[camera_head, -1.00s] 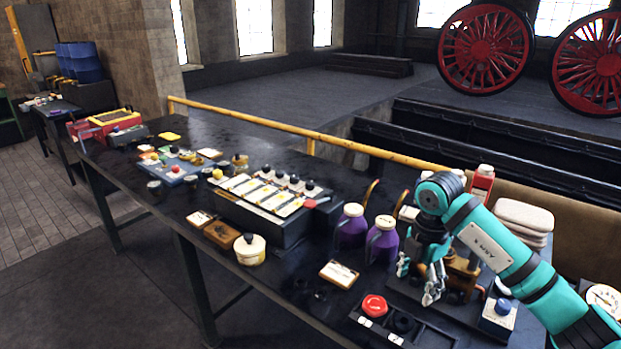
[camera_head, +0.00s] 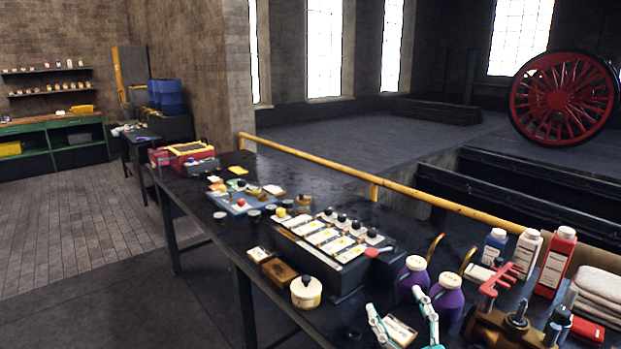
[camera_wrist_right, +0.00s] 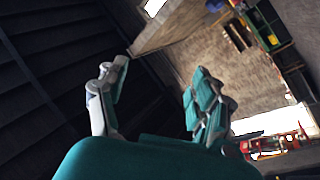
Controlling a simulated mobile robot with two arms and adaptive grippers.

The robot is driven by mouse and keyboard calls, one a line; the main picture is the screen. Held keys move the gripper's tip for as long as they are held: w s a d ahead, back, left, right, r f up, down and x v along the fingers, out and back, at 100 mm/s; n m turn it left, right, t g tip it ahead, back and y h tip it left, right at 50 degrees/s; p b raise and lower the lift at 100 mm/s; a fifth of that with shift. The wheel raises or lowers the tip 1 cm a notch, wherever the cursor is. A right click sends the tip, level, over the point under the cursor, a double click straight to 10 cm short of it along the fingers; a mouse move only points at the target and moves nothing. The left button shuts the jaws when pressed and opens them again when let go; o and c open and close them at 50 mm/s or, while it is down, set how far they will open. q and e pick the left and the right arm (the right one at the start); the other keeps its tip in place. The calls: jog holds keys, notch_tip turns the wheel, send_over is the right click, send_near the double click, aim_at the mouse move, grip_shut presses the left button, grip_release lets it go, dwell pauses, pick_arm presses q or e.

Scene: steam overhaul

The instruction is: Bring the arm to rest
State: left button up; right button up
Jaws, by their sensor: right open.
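My right gripper (camera_head: 396,303) rises from the bottom edge of the head view, its two teal and grey fingers spread apart with nothing between them. It is in front of the dark workbench (camera_head: 215,240), near two purple bottles (camera_head: 446,297). Most of my right arm is below the picture. In the right wrist view the open fingers (camera_wrist_right: 160,70) point across the hall toward a brick wall, with no object between them. My left gripper is not in view.
A brass valve (camera_head: 490,325) with a red handle, a red bottle (camera_head: 556,262) and folded cloths (camera_head: 597,295) stand at the right. A block with white plates (camera_head: 325,240) and a round tin (camera_head: 306,292) are farther left. A yellow rail (camera_head: 400,194) runs behind the bench.

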jog(key=s+d+f+m+g+h, duration=0.4)
jog(key=f, duration=0.4)
jog(key=s+d+f+m+g+h, duration=0.3)
jog(key=d+f+h, duration=0.1)
jog(key=f, duration=0.4)
jog(key=s+a+f+g+y, duration=0.1)
jog(key=s+f+g, duration=0.45)
jog(key=s, duration=0.45)
jog(key=s+a+f+g+y, duration=0.1)
jog(key=s+a+f+g, duration=0.1)
jog(key=s+f+g, duration=0.6)
jog(key=s+f+n+t, duration=0.1)
jog(key=s+f, duration=0.1)
jog(key=f, duration=1)
jog(key=s+f+t, duration=0.1)
jog(key=s+f, duration=0.1)
jog(key=f, duration=1)
jog(key=s+d+f, duration=0.3)
jog(key=s+f, duration=1.2)
jog(key=shift+d+f+g, duration=0.15)
jog(key=shift+f+g, duration=0.25)
jog(key=shift+g, duration=0.05)
